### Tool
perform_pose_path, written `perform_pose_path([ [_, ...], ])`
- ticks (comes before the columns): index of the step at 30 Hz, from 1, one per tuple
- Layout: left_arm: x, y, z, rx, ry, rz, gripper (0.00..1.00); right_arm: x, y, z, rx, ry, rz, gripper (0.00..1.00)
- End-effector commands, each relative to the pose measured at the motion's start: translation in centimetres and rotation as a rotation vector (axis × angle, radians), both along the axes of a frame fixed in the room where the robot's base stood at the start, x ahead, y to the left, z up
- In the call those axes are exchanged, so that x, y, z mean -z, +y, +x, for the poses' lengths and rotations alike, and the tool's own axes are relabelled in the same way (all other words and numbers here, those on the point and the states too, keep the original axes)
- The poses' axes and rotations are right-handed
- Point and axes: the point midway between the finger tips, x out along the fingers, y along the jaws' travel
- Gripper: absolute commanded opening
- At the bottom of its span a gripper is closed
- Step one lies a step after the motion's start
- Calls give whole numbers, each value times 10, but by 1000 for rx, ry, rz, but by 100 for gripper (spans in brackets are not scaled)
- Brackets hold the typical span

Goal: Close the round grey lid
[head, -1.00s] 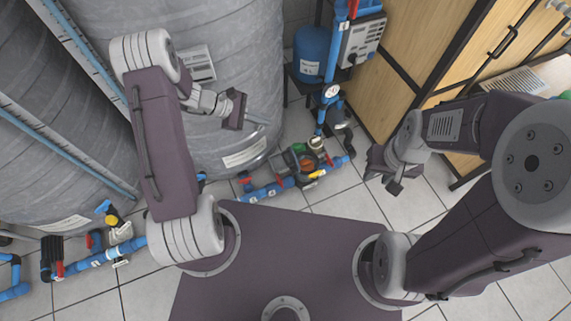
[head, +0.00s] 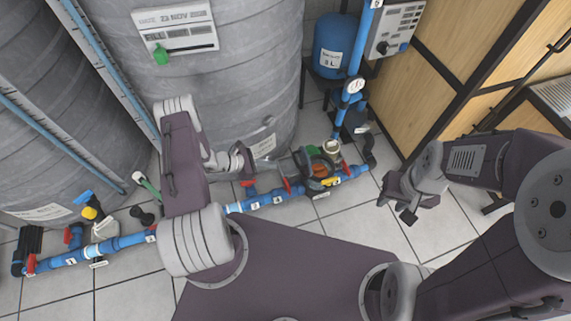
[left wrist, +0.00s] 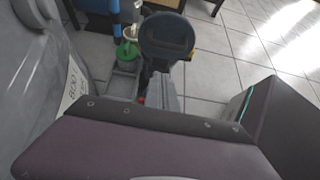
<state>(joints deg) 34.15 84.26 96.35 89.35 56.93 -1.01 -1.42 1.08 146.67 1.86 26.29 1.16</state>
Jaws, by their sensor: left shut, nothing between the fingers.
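The round grey lid, as far as I can tell, is the dark disc (left wrist: 167,38) in the left wrist view, raised beyond my fingers. In the head view, the small round housing (head: 321,168) with orange inside sits on the blue pipe; the lid's exact tilt there is too small to tell. My left gripper (head: 244,165) is shut and empty, left of the housing beside the tank. Its fingers (left wrist: 165,92) overlap the lower edge of the disc in the left wrist view; contact cannot be told. My right gripper (head: 396,208) looks open and empty, right of the housing.
A grey tank (head: 245,75) stands close behind my left arm. The blue pipe run (head: 270,199) lies along the floor with red-handled valves. A blue vessel (head: 333,45) and wooden cabinets (head: 450,65) stand behind. Tiled floor (head: 375,232) is clear at the front right.

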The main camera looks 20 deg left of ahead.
Motion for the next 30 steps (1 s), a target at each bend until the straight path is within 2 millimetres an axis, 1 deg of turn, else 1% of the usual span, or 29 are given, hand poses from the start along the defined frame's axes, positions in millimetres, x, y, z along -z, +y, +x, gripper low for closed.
perform_pose_path([
  [1, 12, -9, 4, 6, 0, 0, 0, 10, 0, 0, 0, 0, 0, 33],
  [3, 19, -19, 11, 4, 0, 0, 0, 16, 0, 0, 0, 0, 0, 33],
  [7, 13, -37, 23, 5, -1, 1, 0, 21, 0, 0, 0, 0, 0, 33],
  [12, 8, -49, 31, 1, 0, 0, 0, 25, 0, 0, 0, 0, 0, 33],
  [24, 5, -51, 33, 0, 1, 1, 0, 24, 0, 0, 0, 0, 0, 33],
  [27, 4, -48, 34, 1, 5, 8, 0, 22, 0, 0, 0, 0, 0, 33],
  [30, 1, -40, 36, 3, 18, 26, 0, 19, 0, 0, 0, 0, 0, 33],
])
